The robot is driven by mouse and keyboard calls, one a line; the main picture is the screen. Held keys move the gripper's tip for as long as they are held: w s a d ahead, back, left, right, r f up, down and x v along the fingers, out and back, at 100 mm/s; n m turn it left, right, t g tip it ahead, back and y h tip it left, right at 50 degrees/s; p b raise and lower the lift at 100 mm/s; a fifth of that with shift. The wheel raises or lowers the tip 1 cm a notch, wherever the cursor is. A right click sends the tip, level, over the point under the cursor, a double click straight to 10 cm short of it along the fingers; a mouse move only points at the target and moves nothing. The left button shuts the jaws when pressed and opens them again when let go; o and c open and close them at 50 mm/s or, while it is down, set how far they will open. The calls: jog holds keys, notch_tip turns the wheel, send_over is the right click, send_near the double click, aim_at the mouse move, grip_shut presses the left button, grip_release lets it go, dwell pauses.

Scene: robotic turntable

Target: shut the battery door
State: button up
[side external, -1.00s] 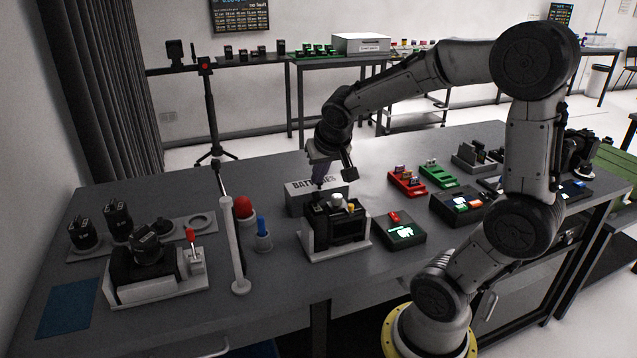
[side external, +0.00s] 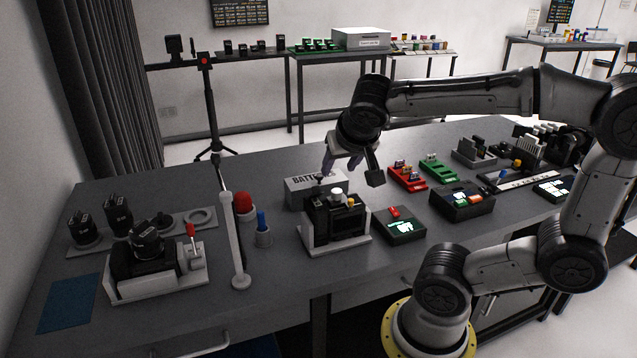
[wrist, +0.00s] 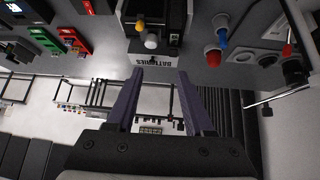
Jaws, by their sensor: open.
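A black camera body (side external: 335,222) sits in a white cradle (side external: 340,247) at the middle of the table, with a white knob and a yellow knob on top. It also shows at the top of the wrist view (wrist: 165,8). I cannot make out its battery door or how far open it is. My gripper (side external: 342,163) is open and empty, above and behind the camera body and apart from it. In the wrist view my gripper's two purple fingers (wrist: 159,73) are spread, with nothing between them. A box lettered BATTERIES (side external: 300,192) stands just behind the camera body.
A white post (side external: 238,240), a red dome (side external: 244,203) and a blue peg (side external: 262,228) stand to the left. A black box with a lit screen (side external: 400,225) is close on the right, with red (side external: 407,178) and green (side external: 438,170) trays behind. The table's front strip is clear.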

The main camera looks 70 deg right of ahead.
jog(key=t, duration=0.1)
jog(key=n, duration=0.1)
send_near(317, 193)
jog(key=shift+t, duration=0.4)
jog(key=x, duration=0.5)
jog(key=d+x, duration=0.1)
jog(key=x, duration=0.2)
jog(key=shift+w+r, duration=0.2)
jog(key=shift+r, duration=0.05)
grip_shut()
